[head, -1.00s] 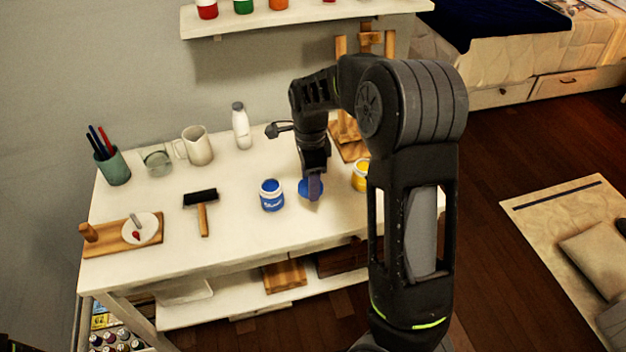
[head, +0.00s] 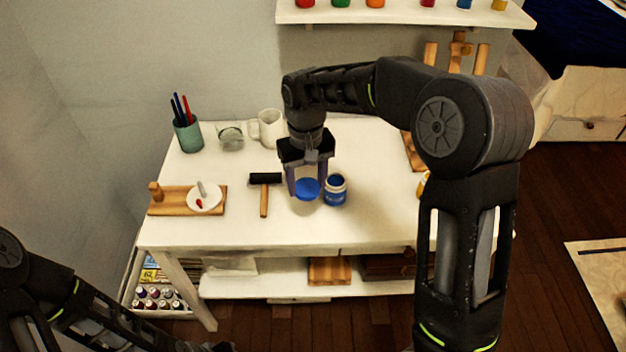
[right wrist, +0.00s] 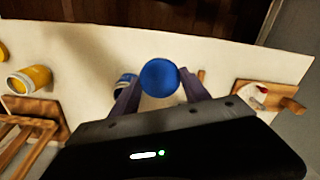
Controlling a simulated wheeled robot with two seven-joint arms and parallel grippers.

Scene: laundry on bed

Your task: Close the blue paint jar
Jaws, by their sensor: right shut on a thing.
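The blue paint jar (head: 335,192) stands upright and open on the white table, with blue paint showing inside its rim. My right gripper (head: 307,188) points down and is shut on the round blue lid (head: 307,190), just left of the jar. The lid appears held above the table, apart from the jar's mouth. In the right wrist view the lid (right wrist: 159,77) sits between the fingertips, and the jar (right wrist: 125,84) is partly hidden behind a finger. My left arm enters at the lower left; its gripper is out of view.
A black roller (head: 264,180) with a wooden handle lies left of the lid. A board with a white palette (head: 204,198), a pen cup (head: 188,134), a glass (head: 230,138) and a white mug (head: 268,128) are farther left and back.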

